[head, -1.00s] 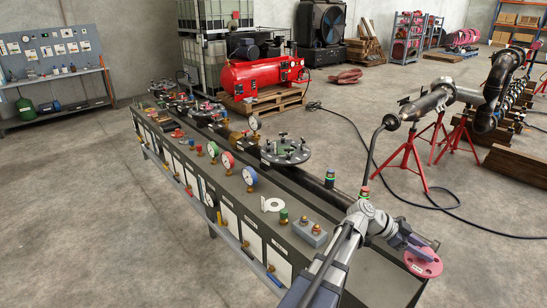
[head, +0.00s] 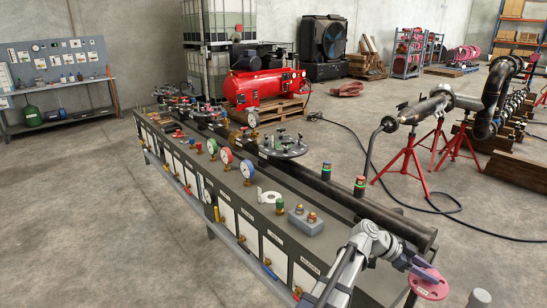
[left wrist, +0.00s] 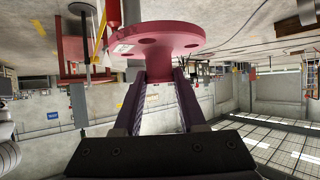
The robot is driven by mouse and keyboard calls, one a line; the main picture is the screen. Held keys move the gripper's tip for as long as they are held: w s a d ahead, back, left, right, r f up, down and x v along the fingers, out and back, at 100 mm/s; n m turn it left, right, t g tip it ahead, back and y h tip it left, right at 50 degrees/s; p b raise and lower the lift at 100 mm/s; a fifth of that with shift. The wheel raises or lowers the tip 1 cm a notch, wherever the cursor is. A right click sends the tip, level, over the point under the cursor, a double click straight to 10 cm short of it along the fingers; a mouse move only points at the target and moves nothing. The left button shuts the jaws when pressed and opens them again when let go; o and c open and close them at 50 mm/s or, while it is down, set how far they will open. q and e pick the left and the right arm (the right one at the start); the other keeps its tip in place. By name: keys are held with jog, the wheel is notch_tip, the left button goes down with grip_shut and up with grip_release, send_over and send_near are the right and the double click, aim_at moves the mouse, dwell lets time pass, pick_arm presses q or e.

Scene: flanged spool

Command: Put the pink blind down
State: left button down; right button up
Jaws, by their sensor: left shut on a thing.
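The pink blind (head: 430,284) is a round flat disc with bolt holes and a small pale label. It is at the lower right of the head view, in the air off the near right end of the bench. My left gripper (head: 422,270) is shut on it. In the left wrist view the blind (left wrist: 160,36) spans the top middle, and the two dark purple fingers (left wrist: 163,80) close on a narrower pink part at its near side. My right gripper is not in view.
A long dark bench (head: 345,255) carries gauges, valves and a round bolted flange (head: 283,146). A thick dark pipe (head: 390,217) runs along its far side. Red stands (head: 405,165) hold piping beyond, and a black cable (head: 400,190) lies on the floor. Open concrete floor (head: 490,220) lies to the right.

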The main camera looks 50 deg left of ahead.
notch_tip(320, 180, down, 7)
jog(key=b, duration=0.5)
